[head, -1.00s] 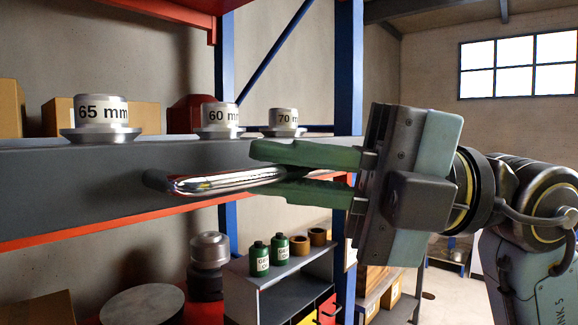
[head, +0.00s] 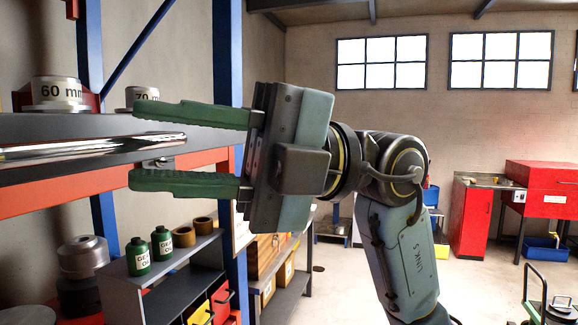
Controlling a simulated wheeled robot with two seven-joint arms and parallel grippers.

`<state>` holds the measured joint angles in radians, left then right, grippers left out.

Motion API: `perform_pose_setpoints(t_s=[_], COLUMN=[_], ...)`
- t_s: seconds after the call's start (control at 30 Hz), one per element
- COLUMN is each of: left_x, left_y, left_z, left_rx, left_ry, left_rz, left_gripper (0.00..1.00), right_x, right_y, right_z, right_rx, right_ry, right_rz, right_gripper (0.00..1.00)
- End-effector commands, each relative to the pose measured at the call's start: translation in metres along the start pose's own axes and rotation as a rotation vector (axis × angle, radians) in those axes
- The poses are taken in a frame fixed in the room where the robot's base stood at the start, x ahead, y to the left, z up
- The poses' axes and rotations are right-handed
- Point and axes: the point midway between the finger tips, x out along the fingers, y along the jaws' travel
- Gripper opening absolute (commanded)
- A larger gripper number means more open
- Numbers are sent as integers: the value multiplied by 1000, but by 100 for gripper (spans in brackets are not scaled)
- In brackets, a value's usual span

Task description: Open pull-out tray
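The pull-out tray (head: 40,128) has a grey front with a shiny metal bar handle (head: 80,148), and it runs in from the left edge. Metal cylinders marked 60 mm (head: 57,92) and 70 mm (head: 143,97) stand on it. My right gripper (head: 134,145) is open, its green fingers spread wide. In the picture one finger is above and one below the right end of the handle; neither appears to grip it. I cannot tell the exact depth between the fingers and the handle. My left gripper is not in view.
A blue rack post (head: 227,50) stands behind my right gripper. Below the tray is a grey small shelf (head: 165,290) with green bottles (head: 162,243) and brown rings. A red cabinet (head: 470,220) stands far right. The floor between is open.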

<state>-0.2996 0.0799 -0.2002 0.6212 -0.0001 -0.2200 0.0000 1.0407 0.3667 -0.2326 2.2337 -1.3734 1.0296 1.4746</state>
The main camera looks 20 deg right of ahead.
Motion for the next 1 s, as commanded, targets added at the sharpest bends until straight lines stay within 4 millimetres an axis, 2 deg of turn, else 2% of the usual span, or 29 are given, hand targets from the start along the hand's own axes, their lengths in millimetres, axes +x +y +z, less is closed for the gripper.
perform_pose_setpoints(t_s=[0.03,0.2,0.4,0.6,1.0], left_x=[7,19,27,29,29], left_y=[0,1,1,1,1], left_z=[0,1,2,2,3], left_rx=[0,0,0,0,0], left_ry=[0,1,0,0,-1], left_rz=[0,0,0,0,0], left_gripper=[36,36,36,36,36], right_x=[-13,-52,-86,-99,-100], right_y=[-4,-4,-3,-1,-1], right_z=[1,0,0,0,0], right_rx=[0,2,3,2,1], right_ry=[-7,-6,-2,0,1], right_rz=[-2,-2,-2,-1,-1], right_gripper=[32,32,32,32,32])
